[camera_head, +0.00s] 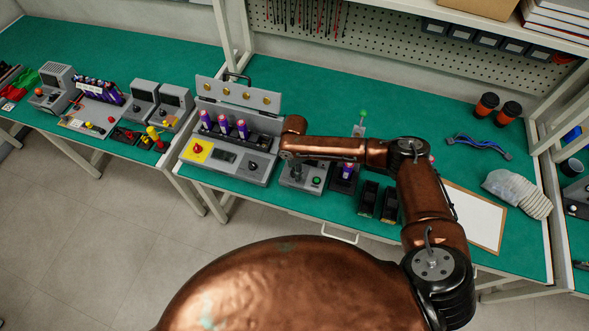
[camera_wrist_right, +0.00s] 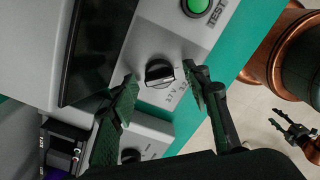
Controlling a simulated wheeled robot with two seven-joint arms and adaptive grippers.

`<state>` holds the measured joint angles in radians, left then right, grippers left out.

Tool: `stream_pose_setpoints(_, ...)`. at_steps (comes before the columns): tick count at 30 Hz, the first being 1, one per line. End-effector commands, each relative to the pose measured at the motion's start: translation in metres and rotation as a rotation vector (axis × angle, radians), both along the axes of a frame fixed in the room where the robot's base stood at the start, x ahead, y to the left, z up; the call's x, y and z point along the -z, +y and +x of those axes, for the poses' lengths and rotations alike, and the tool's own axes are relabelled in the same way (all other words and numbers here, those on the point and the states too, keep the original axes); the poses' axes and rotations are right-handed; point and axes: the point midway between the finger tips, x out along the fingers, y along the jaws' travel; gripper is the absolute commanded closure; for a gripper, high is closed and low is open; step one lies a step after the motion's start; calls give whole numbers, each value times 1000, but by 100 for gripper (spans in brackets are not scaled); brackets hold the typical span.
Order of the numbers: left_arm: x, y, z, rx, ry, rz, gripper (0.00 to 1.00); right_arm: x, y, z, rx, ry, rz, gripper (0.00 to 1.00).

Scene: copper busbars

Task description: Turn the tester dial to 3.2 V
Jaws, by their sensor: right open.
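The tester (camera_wrist_right: 180,32) is a grey box with a dark screen, a green TEST button (camera_wrist_right: 198,6) and a black dial (camera_wrist_right: 159,73). Printed voltage labels sit beside the dial, partly behind a finger; its setting is too small to read surely. My right gripper (camera_wrist_right: 159,74) is open, one finger on each side of the dial, with no clear contact visible. In the head view the tester (camera_head: 301,192) stands mid-bench, partly hidden by my right arm. My left gripper (camera_wrist_right: 276,116) shows small at the right of the wrist view, fingers apart and empty.
Left of the tester stands a grey unit (camera_head: 224,171) with a yellow panel, a red knob and purple cells. Right of it are a cell holder (camera_head: 343,185) and black bins (camera_head: 369,198). Cups, a blue cable and a white board lie farther right on the green bench.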

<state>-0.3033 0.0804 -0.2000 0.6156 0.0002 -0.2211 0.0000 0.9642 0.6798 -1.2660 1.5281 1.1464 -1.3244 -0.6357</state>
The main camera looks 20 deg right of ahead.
Motion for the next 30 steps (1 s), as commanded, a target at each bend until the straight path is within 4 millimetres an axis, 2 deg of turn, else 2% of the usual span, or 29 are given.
stream_pose_setpoints(3, -1, -1, 17, 4, -23, -2, 60, 0, 0, 0, 1, -1, 0, 56)
stream_pose_setpoints(6, -2, -1, 21, 5, -29, -2, 60, 0, -1, 0, 1, -1, 0, 56)
stream_pose_setpoints(18, 0, 0, 1, 1, -3, 0, 60, 0, -1, 0, 3, -1, 0, 83)
stream_pose_setpoints(24, 0, 0, 1, 1, -2, 0, 60, 0, -1, 0, 3, 0, 0, 97)
stream_pose_setpoints(30, -3, -1, 4, 1, -6, -1, 60, 0, -1, -1, 15, 0, 0, 98)
